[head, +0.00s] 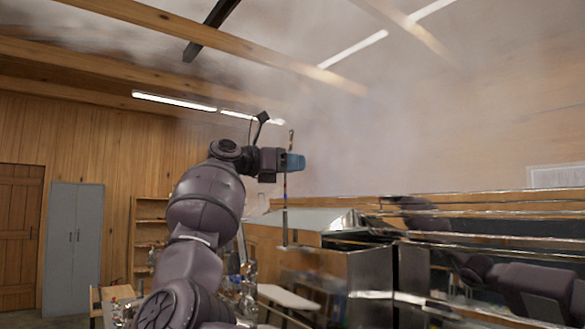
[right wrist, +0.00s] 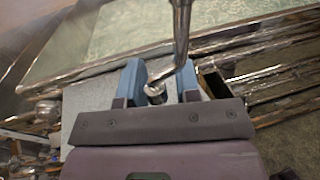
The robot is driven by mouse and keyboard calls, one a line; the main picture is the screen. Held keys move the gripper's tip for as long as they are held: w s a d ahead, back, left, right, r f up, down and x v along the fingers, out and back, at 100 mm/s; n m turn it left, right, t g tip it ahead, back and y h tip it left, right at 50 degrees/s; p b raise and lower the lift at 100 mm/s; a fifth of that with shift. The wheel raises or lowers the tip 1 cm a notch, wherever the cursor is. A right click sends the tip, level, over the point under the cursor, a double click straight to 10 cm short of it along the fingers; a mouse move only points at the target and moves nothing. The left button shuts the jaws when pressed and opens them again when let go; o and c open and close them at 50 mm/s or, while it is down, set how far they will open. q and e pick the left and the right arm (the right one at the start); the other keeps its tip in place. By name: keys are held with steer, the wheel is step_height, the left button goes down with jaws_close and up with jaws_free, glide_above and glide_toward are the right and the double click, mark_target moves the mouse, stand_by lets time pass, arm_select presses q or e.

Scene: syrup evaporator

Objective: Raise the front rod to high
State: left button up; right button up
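A thin upright rod (head: 285,215) with coloured bands stands over the metal evaporator in the head view, passing at my right gripper's fingertips. In the right wrist view the shiny rod (right wrist: 182,35) comes down from the top and bends towards the space between the fingers. My right gripper (head: 294,162) has blue fingertips and is raised at the rod. In the right wrist view the gripper (right wrist: 160,82) has its fingers apart, with the bent rod end between them and a gap visible around it. I cannot tell whether a finger touches it. My left gripper is not in view.
The shiny metal evaporator (head: 370,275) fills the lower right, with long bright rails above it. Grey cabinets (head: 73,245), a wooden door (head: 18,235) and shelves (head: 150,225) stand at the left. Steam hangs under the roof beams. The air left of my right arm looks clear.

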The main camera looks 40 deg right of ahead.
steer(key=shift+w+f, duration=0.1)
steer(key=shift+f, duration=0.05)
steer(key=b+v, duration=0.1)
steer(key=v, duration=0.9)
steer(key=shift+a, duration=0.4)
